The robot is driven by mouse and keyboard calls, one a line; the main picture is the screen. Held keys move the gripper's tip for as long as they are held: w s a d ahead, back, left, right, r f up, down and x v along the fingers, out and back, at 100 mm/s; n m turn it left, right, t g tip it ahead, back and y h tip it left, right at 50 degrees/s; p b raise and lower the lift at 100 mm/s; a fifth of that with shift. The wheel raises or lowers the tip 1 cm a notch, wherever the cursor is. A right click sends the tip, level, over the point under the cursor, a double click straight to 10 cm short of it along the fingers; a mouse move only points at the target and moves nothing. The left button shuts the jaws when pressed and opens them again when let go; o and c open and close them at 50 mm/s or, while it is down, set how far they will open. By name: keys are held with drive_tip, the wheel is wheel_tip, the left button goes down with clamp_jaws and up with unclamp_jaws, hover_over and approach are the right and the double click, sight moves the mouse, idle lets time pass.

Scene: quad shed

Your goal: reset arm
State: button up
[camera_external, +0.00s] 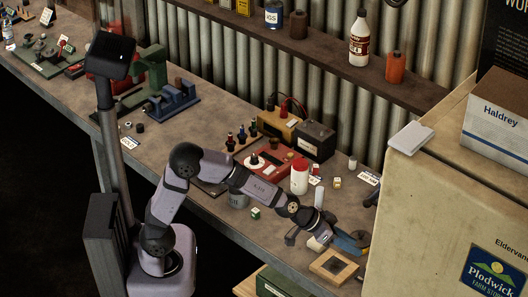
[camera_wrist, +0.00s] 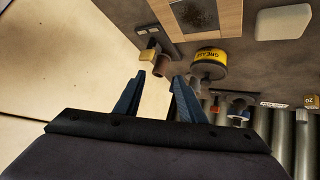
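My gripper (camera_external: 350,243) is at the right end of the bench in the external view, low beside the large cream cabinet (camera_external: 425,190). In the wrist view, the two blue fingers of my gripper (camera_wrist: 158,80) stand apart with nothing between them. My arm reaches out from its base to the right, bent at the elbow, with the wrist low over the bench. A wood-framed block with a dark centre (camera_external: 333,266) lies just in front of the gripper; it also shows at the top of the wrist view (camera_wrist: 198,14).
A yellow grease tin (camera_wrist: 208,62), a brown cylinder (camera_wrist: 162,66) and a white block (camera_wrist: 285,22) lie beyond the fingers. A corrugated wall (camera_external: 220,50) backs the bench.

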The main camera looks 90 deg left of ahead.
drive_tip(key=s+f+m+g, duration=0.1)
drive_tip(key=s+f+g, duration=0.2)
drive_tip(key=s, duration=0.8)
drive_tip(key=s+f+m+g, duration=0.1)
drive_tip(key=s+f+g, duration=0.2)
drive_tip(key=s, duration=0.8)
drive_tip(key=s+d+f+g, duration=0.1)
drive_tip(key=s+f+g, duration=0.2)
drive_tip(key=s, duration=0.8)
drive_tip(key=shift+f+m+g+p, duration=0.2)
drive_tip(key=shift+m+g+p, duration=0.15)
drive_tip(key=shift+m+g, duration=0.05)
drive_tip(key=shift+d, duration=0.1)
drive_tip(key=shift+o, duration=0.8)
